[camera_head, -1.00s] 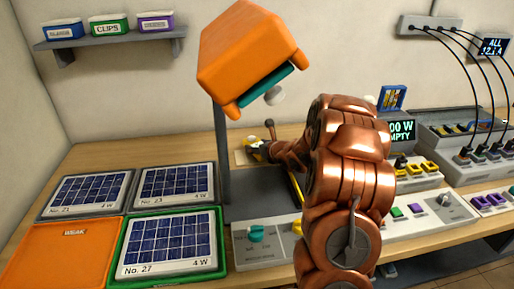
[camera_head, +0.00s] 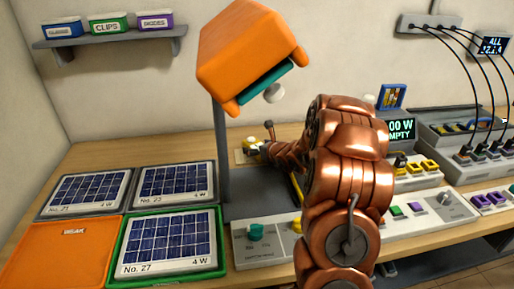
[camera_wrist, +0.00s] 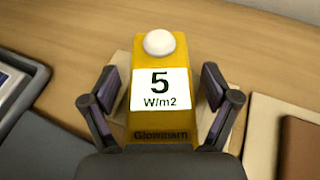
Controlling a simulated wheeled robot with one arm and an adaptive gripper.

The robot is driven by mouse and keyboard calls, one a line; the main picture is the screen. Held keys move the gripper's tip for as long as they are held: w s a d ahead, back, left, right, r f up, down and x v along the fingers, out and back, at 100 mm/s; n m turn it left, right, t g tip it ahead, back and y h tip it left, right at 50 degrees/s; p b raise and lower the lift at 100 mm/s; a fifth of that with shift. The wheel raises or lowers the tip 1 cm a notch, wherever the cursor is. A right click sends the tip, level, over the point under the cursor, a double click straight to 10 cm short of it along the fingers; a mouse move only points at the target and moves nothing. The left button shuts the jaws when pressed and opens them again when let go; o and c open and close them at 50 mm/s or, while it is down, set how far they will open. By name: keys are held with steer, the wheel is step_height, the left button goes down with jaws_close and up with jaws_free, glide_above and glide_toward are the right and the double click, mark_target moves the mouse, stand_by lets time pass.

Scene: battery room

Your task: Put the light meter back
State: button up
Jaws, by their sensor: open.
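The light meter (camera_wrist: 158,88) is a yellow box with a white dome and a display reading "5 W/m2". It rests on a pale pad (camera_wrist: 122,62) on the wooden bench. My gripper (camera_wrist: 160,90) is open, with one dark finger on each side of the meter and small gaps between. In the head view the meter (camera_head: 251,143) is a small yellow patch beyond the lamp post, partly hidden by my gripper (camera_head: 258,148).
An orange lamp head (camera_head: 245,55) on a grey post overhangs the bench near my arm. Solar panels (camera_head: 168,243) lie at left beside an orange tray (camera_head: 60,255). Control boxes (camera_head: 265,240) line the front and right. Bare wood (camera_wrist: 270,60) shows behind the meter.

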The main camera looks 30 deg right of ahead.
steer(key=shift+r+p, duration=0.2)
steer(key=shift+p, duration=0.1)
steer(key=shift+b+v, duration=1.15)
steer(key=shift+v, duration=4.85)
steer(key=shift+f, duration=0.1)
steer(key=shift+a, duration=0.1)
